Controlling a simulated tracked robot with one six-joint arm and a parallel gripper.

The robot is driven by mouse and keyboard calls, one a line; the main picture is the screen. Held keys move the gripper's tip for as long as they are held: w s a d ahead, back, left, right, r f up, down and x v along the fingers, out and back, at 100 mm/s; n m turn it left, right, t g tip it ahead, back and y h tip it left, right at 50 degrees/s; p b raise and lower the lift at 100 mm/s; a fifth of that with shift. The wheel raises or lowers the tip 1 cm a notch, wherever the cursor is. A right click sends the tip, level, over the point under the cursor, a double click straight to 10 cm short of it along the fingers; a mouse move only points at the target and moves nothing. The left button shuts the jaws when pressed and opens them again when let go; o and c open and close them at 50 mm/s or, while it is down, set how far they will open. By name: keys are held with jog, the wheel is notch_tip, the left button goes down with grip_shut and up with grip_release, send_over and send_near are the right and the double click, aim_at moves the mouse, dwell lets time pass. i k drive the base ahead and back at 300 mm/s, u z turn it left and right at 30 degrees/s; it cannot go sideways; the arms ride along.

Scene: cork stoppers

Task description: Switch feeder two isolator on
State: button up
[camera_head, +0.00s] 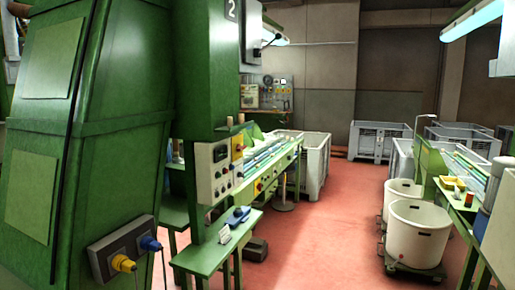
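A green machine column (205,75) with a "2" sign (231,10) at its top stands left of centre. On it is a pale control panel (212,172) with dark round controls and small displays. A yellow plate (237,147) with a darker switch sits at the panel's right edge; it may be the isolator, but its setting is too small to read. Another yellow plate (258,186) with a reddish spot is on the feeder line behind. My gripper is not in view.
A large green cabinet (85,130) fills the left, with a grey box (104,261) bearing yellow and blue fittings. A low green bench (205,261) stands below the panel. White tubs (417,240) stand right. The red floor aisle (325,235) is clear.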

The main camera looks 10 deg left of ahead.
aim_at(239, 148)
jog(key=u, duration=0.15)
jog(key=i, duration=1.5)
jog(key=u, duration=1.3)
jog(key=i, duration=1)
jog(key=u, duration=0.55)
